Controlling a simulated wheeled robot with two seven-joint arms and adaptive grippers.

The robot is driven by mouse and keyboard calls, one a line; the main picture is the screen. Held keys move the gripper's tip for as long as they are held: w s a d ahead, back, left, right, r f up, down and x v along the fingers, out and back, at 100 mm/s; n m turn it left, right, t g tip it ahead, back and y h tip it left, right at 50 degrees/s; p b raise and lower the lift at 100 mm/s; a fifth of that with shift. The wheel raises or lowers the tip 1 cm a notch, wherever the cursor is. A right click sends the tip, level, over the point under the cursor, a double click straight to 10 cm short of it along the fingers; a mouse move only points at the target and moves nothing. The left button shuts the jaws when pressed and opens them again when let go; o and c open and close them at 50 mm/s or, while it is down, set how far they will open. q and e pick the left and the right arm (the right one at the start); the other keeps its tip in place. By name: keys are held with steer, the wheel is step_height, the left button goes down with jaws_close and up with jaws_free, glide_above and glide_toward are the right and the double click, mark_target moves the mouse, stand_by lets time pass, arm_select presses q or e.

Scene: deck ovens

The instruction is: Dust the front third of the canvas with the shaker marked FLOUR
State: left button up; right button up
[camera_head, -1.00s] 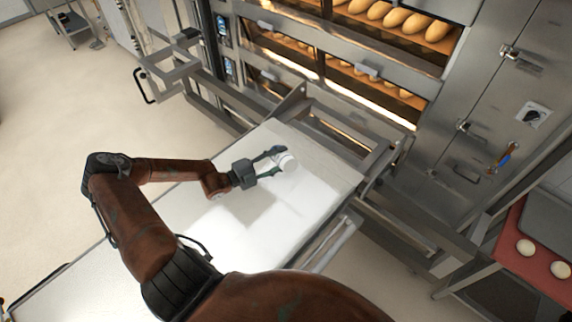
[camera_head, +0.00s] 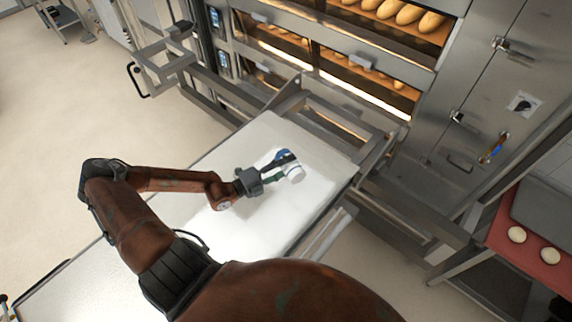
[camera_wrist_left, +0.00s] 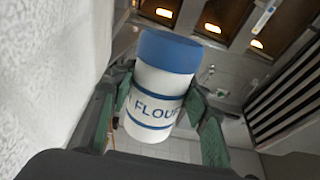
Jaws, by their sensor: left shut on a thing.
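My left gripper (camera_head: 280,167) is shut on the flour shaker (camera_head: 295,174), over the canvas (camera_head: 268,128). In the left wrist view the shaker (camera_wrist_left: 152,88) is a white cylinder with a blue cap, blue bands and the word FLOUR, held between the green fingers of the left gripper (camera_wrist_left: 157,108). In the head view the shaker looks tilted, with its blue part toward the back left and its white part toward the front right. The canvas is a long pale sheet, brightly lit in the middle; I cannot tell whether flour lies on it. My right gripper is out of view.
Deck ovens (camera_head: 350,62) with loaves stand behind the canvas. A metal frame (camera_head: 335,122) joins the canvas's far end to the ovens. A red board (camera_head: 530,245) with dough balls lies at the right. Open floor (camera_head: 90,130) is at the left.

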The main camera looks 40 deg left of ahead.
mark_target(283, 154)
arm_select(q)
steer(key=m, duration=0.2)
steer(key=r+m, duration=0.1)
steer(key=m, duration=0.4)
steer(key=shift+w+a+r, duration=0.1)
steer(key=shift+a+r, duration=0.1)
steer(key=shift+r, duration=0.05)
steer(key=r+m, duration=0.1)
steer(key=m, duration=0.1)
steer(key=a+m, duration=0.1)
steer(key=m, duration=0.1)
steer(key=w+a+r+m, duration=0.1)
steer(key=m, duration=0.1)
steer(key=shift+a+r, duration=0.15)
steer(key=shift+r, duration=0.2)
steer(key=m, duration=0.1)
steer(key=a+r+m, duration=0.1)
steer(key=m, duration=0.1)
steer(key=r+m, duration=0.1)
steer(key=m, duration=0.1)
steer(key=shift+w+a, duration=0.4)
